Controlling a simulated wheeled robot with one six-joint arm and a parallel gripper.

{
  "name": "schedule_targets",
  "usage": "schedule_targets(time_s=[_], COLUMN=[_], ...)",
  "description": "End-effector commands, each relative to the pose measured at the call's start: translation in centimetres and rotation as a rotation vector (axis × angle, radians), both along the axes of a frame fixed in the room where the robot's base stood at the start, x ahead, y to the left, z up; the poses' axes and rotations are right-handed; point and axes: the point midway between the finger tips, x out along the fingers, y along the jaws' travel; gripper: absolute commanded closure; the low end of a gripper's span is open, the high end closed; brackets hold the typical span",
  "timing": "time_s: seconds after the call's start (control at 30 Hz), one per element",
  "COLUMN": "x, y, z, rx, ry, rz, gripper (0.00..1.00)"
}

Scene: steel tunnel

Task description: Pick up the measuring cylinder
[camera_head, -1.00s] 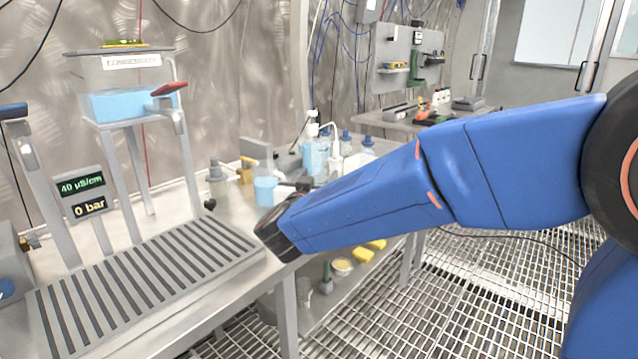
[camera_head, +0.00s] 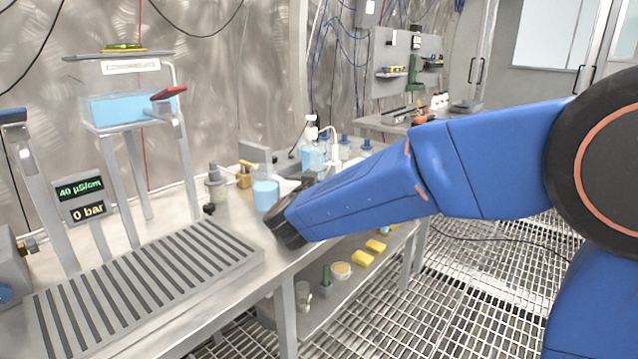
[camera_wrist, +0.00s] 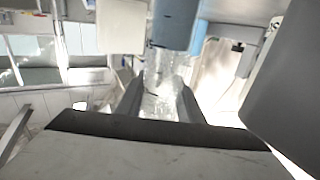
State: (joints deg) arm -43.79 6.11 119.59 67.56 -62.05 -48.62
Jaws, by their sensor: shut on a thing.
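The measuring cylinder (camera_head: 265,195) is a clear vessel with blue liquid in its lower part. It appears upright over the bench, left of my wrist in the head view; whether its base touches the bench I cannot tell. In the wrist view, its clear wall (camera_wrist: 165,82) is between the two fingers of my gripper (camera_wrist: 160,100), which is shut on it. In the head view the fingers are mostly hidden behind my blue arm.
Bottles (camera_head: 312,152) stand behind my wrist. A grey bottle (camera_head: 216,183) and a brass fitting (camera_head: 244,175) are left of the cylinder. A slatted rack (camera_head: 150,285) fills the bench's front left. Yellow blocks (camera_head: 363,258) lie on the lower shelf.

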Motion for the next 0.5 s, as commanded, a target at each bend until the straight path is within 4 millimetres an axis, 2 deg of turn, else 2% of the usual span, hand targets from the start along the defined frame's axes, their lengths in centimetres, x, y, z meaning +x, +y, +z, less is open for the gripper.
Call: schedule_targets(time_s=[0.17,0.5], x=[0.0,0.0], y=[0.0,0.0], z=[1.0,6.9], rx=[0.002,0.003], ry=[-0.002,-0.003], rz=[0.0,-0.001], gripper=[0.91,0.91])
